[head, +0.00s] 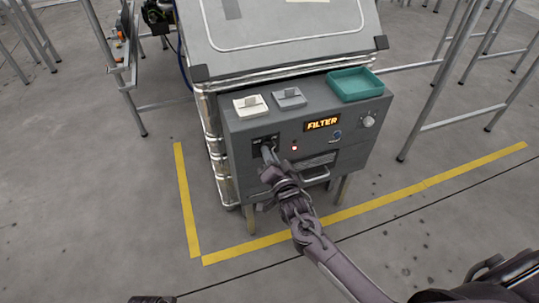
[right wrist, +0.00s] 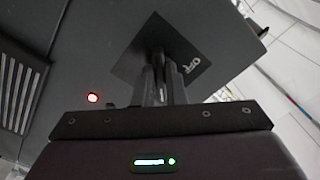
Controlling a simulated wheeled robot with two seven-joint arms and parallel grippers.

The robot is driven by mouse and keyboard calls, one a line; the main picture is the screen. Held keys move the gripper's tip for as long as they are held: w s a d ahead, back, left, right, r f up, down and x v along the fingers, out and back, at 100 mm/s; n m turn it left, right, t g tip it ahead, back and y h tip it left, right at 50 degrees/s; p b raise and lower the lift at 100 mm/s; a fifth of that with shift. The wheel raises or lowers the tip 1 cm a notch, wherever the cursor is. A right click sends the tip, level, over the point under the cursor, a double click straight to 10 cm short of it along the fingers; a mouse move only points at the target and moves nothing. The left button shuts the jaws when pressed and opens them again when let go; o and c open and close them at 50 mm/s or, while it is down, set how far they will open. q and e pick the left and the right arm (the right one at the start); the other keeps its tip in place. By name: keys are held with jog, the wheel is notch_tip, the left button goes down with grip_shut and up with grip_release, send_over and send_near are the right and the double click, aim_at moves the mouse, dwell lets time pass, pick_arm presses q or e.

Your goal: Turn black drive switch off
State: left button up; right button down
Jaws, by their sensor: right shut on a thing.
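The black drive switch (head: 257,143) is on the left of the grey box's front panel. My right gripper (head: 268,151) reaches it from below and covers most of it. In the right wrist view, the switch's black plate (right wrist: 138,72) carries the label OFF beside the fingers. My right gripper (right wrist: 164,78) is shut there on the switch's lever, which is mostly hidden between the fingers, so its position cannot be told. My left gripper is not recognisable in these views.
The grey control box (head: 222,125) has a lit FILTER display (head: 322,124), a red light (head: 295,148), a knob (head: 368,121) and a handle (head: 317,177). A teal tray (head: 355,86) sits on top. Yellow floor lines (head: 186,200) and metal frames (head: 450,80) surround it.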

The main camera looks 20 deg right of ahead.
pick_arm(q)
jog(key=s+a+f+p, duration=0.2)
jog(key=s+f+p, duration=0.1)
jog(key=f, duration=0.5)
jog(key=s+a+f+p, duration=0.2)
jog(key=s+f+p, duration=0.1)
jog(key=f, duration=0.5)
jog(key=shift+n+t+p, duration=0.3)
jog(key=shift+t+p, duration=0.05)
jog(key=shift+t, duration=0.05)
pick_arm(e)
jog(key=shift+d+n, duration=0.15)
jog(key=shift+n, duration=4.3)
jog(key=shift+d+n, duration=0.1)
jog(key=shift+n, duration=4.35)
pick_arm(q)
jog(key=shift+s+f, duration=0.1)
pick_arm(e)
jog(key=c, duration=1.5)
grip_release()
